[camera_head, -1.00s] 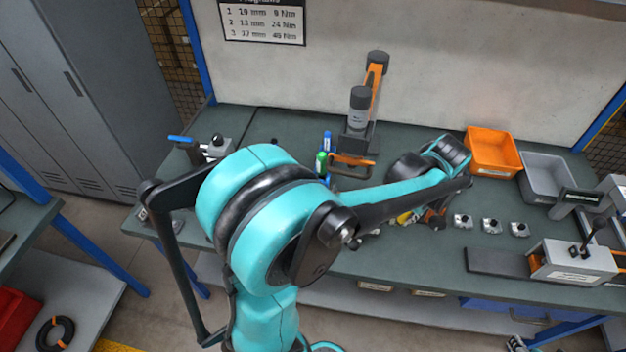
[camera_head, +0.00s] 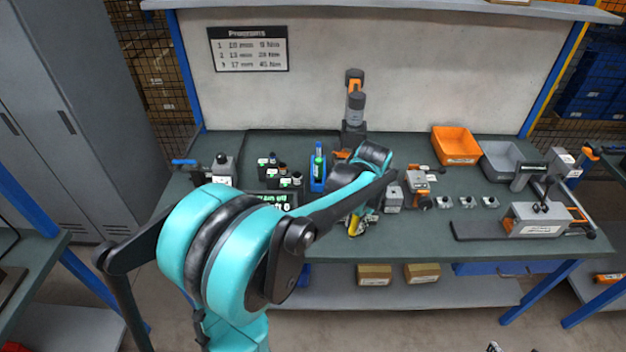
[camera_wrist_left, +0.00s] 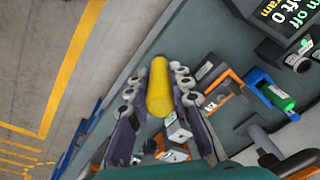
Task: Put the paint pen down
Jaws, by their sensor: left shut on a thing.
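The paint pen is a yellow cylinder (camera_wrist_left: 159,88) between the fingers of my left gripper (camera_wrist_left: 157,82) in the left wrist view. The gripper is shut on it. In the head view my left gripper (camera_head: 352,221) is small and partly behind its own arm, near the bench's front edge, with a bit of yellow showing. The pen appears to be over the bench (camera_head: 420,236) close to that edge; its height above the top is hard to tell. My right gripper is not in view.
A blue holder (camera_head: 317,183) with a green item stands behind the gripper; it also shows in the wrist view (camera_wrist_left: 260,82). A display (camera_head: 275,199) is left, an orange-and-grey tool (camera_head: 418,182) right. An orange bin (camera_head: 456,146) and grey bin (camera_head: 500,160) stand further right.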

